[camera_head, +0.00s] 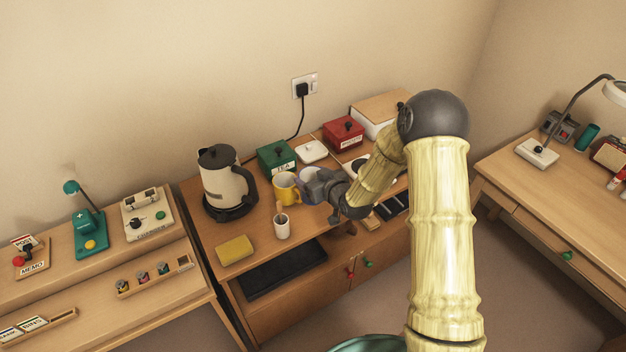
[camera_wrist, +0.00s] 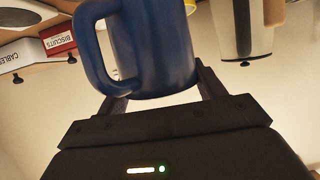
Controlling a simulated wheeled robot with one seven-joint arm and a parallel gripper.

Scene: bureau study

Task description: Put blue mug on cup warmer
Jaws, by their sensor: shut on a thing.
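The blue mug (camera_wrist: 150,45) fills the middle of the wrist view, its handle on the left. My gripper (camera_wrist: 165,92) is shut on it, one finger on each side. In the head view my gripper (camera_head: 312,190) is over the middle desk, by the yellow mug (camera_head: 285,187); I cannot clearly make out the blue mug there. A pale device with a dark round top (camera_head: 355,166), partly hidden behind my arm, may be the cup warmer; I cannot be sure.
The kettle (camera_head: 224,180) stands left of the yellow mug. A white cup (camera_head: 282,227) with a stick and a yellow sponge (camera_head: 235,249) are in front. The green tea box (camera_head: 276,157), a flat white item (camera_head: 311,151) and the red biscuits box (camera_head: 344,133) line the back.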

